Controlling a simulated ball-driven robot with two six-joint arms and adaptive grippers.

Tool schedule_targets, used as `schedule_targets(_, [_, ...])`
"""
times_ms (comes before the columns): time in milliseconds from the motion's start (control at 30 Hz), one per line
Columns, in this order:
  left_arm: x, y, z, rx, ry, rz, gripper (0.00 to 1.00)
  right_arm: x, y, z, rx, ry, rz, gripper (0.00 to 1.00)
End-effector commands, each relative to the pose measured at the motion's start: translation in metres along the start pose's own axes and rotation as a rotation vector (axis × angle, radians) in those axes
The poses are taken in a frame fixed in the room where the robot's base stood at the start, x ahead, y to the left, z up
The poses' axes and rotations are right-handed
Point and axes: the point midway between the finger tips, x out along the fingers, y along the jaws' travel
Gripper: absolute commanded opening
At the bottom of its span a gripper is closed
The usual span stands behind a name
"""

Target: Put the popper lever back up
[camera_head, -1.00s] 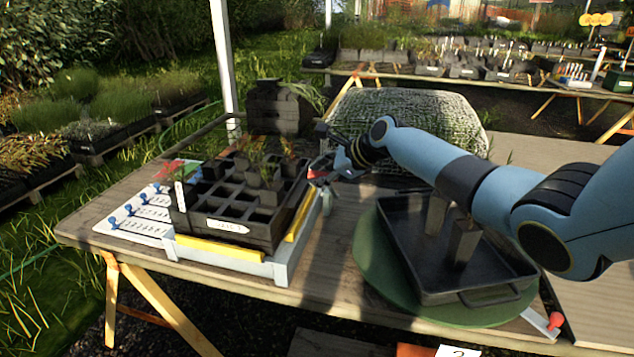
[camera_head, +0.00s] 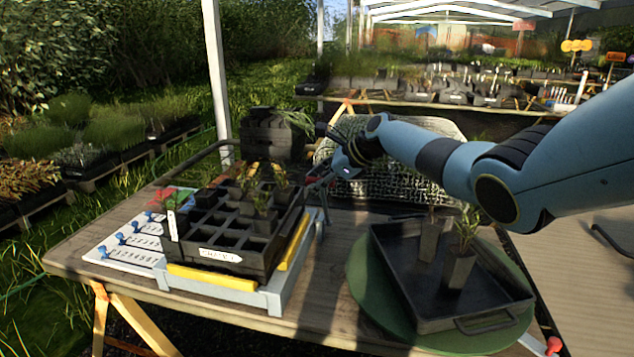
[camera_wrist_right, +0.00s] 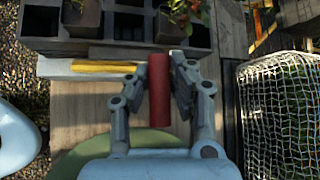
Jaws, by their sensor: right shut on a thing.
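My right gripper (camera_head: 318,182) is at the far right corner of the popper frame (camera_head: 222,292), a light grey frame with yellow strips under the black cell tray (camera_head: 218,254). In the right wrist view, the red lever grip (camera_wrist_right: 158,88) stands between the two fingers of my right gripper (camera_wrist_right: 160,76), which is shut on it. A thin grey bar (camera_head: 319,214) shows below the gripper, beside the frame. My left gripper is out of view.
A green turntable (camera_head: 362,290) with a dark tray (camera_head: 404,292) holding two potted plants stands at the right. A white numbered board (camera_head: 120,250) with blue pegs lies at the left. A netted bundle (camera_head: 400,182) and stacked black pots (camera_head: 272,140) are behind.

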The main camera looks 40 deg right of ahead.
Motion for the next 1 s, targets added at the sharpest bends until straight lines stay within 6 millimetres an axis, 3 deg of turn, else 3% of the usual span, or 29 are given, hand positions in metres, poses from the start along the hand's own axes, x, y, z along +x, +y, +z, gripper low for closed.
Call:
schedule_targets(33, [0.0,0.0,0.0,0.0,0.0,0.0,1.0,-0.001,-0.002,-0.004,-0.003,0.009,-0.004,0.0])
schedule_targets(67, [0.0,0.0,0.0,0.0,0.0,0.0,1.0,-0.001,-0.002,-0.004,-0.003,0.009,-0.004,0.22])
schedule_targets(233, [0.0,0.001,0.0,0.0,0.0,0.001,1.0,-0.001,-0.002,-0.003,-0.002,0.006,-0.004,0.44])
schedule_targets(500, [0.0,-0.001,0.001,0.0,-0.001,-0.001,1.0,-0.002,-0.002,-0.001,-0.003,0.003,-0.004,0.44])
schedule_targets(667, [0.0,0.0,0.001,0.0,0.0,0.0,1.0,-0.012,-0.002,-0.002,-0.004,0.003,-0.006,0.44])
schedule_targets(1000, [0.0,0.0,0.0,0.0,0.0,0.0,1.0,-0.08,-0.001,-0.003,-0.008,0.008,-0.005,0.44])
